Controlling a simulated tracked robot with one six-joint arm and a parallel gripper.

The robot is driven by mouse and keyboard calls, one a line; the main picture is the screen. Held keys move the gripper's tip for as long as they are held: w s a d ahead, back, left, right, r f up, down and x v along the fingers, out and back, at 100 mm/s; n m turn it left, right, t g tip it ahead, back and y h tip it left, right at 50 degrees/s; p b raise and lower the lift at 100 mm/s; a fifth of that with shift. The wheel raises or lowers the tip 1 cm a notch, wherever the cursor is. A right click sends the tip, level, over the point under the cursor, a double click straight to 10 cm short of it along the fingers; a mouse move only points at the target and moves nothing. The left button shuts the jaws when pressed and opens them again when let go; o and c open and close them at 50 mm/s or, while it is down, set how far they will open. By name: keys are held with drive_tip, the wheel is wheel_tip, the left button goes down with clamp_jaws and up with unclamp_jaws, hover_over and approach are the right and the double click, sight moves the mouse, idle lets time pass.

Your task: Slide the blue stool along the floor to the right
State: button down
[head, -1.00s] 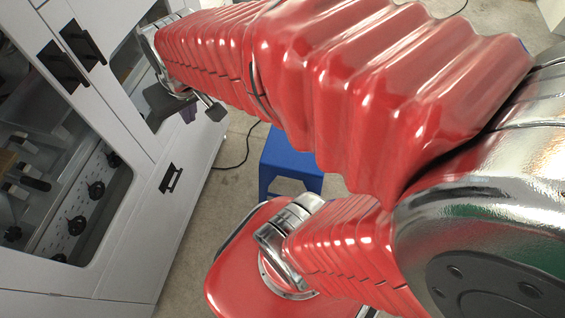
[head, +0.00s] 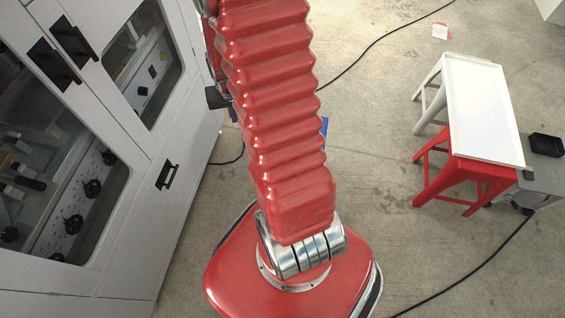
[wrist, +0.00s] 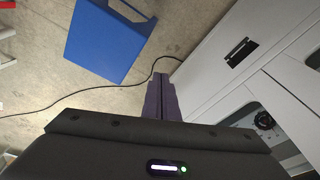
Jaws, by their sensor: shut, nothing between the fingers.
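The blue stool (wrist: 108,38) shows in the upper left of the wrist view, with its broad flat face and part of its legs in sight. In the head view only a thin blue sliver of it (head: 325,125) shows past the right edge of my arm; the rest is hidden. My gripper (wrist: 160,82) is shut and empty in the wrist view. Its fingers are to the lower right of the stool in that picture, with a visible gap between. In the head view my arm mostly hides the gripper.
A black cable (head: 365,55) crosses the floor. At right stand a red stool (head: 470,170) and a white tray (head: 485,105). Floor between arm and red stool looks clear.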

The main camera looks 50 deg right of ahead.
drive_tip(key=s+d+f+m, duration=0.1)
drive_tip(key=s+f, duration=0.3)
drive_tip(key=f, duration=0.4)
drive_tip(key=s+d+f+m+g, duration=0.1)
drive_tip(key=s+d+f+m, duration=0.1)
drive_tip(key=s+f, duration=0.3)
drive_tip(key=s+d+f+m+y, duration=0.1)
drive_tip(key=s+f, duration=0.4)
drive_tip(key=f, duration=0.8)
drive_tip(key=shift+s+d+f+m+g, duration=0.25)
drive_tip(key=shift+d+m+g, duration=0.15)
drive_tip(key=shift+d+m, duration=0.45)
drive_tip(key=shift+d+f, duration=0.1)
drive_tip(key=shift+d, duration=0.05)
drive_tip(key=w+d+f, duration=0.1)
drive_tip(key=d+f, duration=0.2)
drive_tip(key=f, duration=0.6)
drive_tip(key=shift+w+d+f, duration=0.3)
drive_tip(key=shift+d+f, duration=0.05)
drive_tip(key=shift+f, duration=0.05)
